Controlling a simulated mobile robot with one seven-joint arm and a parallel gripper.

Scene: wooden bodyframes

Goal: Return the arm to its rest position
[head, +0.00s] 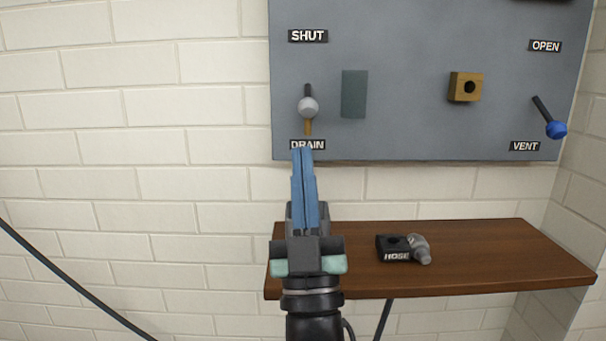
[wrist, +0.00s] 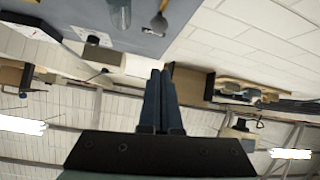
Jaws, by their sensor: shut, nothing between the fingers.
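My gripper (head: 302,151) points up in the middle of the head view, with its two blue fingers pressed together and nothing between them. It stands in front of the wall, with its tips just below the DRAIN label (head: 307,145) in the picture. In the wrist view my gripper (wrist: 160,72) also shows its fingers shut, and that view is tilted, with the room and ceiling lights behind. My arm runs down from the gripper to the bottom of the head view and hides part of the shelf's left end.
A grey panel (head: 410,60) holds a grey-knobbed lever (head: 308,106), a green plate (head: 354,94), a wooden block (head: 465,87) and a blue-knobbed lever (head: 555,128). A wooden shelf (head: 490,255) below carries a black HOSE holder (head: 394,250) and a grey fitting (head: 420,248).

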